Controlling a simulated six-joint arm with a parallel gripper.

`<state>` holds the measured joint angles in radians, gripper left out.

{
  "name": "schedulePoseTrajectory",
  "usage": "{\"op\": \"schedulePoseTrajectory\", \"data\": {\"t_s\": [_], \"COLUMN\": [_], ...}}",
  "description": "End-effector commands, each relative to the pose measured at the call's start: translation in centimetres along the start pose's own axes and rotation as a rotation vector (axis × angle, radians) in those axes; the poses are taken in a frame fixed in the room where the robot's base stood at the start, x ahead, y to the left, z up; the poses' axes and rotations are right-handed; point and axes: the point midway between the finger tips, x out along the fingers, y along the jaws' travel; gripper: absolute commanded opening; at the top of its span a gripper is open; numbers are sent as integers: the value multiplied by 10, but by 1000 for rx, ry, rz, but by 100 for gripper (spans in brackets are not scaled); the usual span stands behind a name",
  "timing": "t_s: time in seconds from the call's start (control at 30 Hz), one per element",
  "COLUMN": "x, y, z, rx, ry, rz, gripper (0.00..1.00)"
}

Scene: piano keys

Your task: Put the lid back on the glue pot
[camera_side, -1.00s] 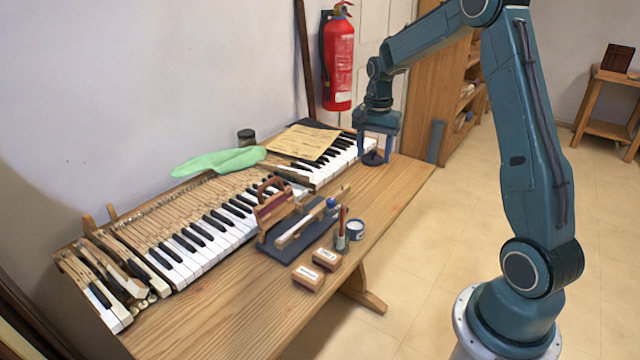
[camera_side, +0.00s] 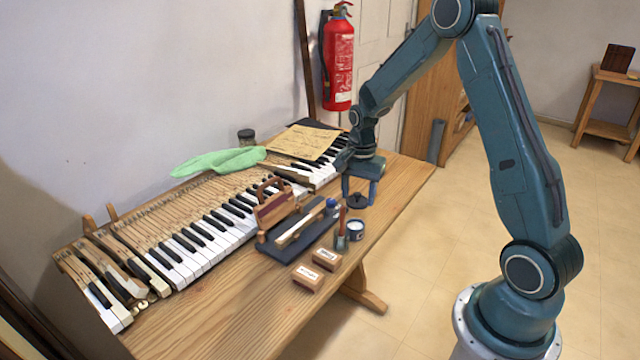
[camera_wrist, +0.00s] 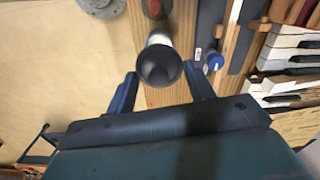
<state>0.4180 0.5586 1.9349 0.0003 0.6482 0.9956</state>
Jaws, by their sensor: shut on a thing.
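The glue pot (camera_side: 356,229) is a small pot with a blue and white side, standing upright near the front edge of the bench. In the wrist view its pale side (camera_wrist: 159,38) shows just beyond the lid, which hides most of it. The lid (camera_side: 358,203) is a dark round disc, also seen large in the wrist view (camera_wrist: 160,67). My gripper (camera_side: 358,200) is shut on the lid, with one blue finger on each side of it. It holds the lid above the bench, behind the pot in the side view and apart from it.
A cup with brushes (camera_side: 341,241) stands close beside the pot. Two small labelled wooden boxes (camera_side: 308,278) lie nearer the camera. A dark mat (camera_side: 275,248) carries tools, one with a blue knob (camera_side: 331,203). Piano keys (camera_side: 215,243) line the back. The bench right of the gripper (camera_side: 405,180) is clear.

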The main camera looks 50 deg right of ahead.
Motion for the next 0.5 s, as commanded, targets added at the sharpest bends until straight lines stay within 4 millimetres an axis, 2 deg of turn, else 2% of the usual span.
{"op": "schedulePoseTrajectory", "data": {"t_s": [0.27, 0.5], "x": [8, 22], "y": [0, 0], "z": [0, 0], "rx": [0, 0], "ry": [-1, -1], "rz": [1, 1], "gripper": [32, 32]}}
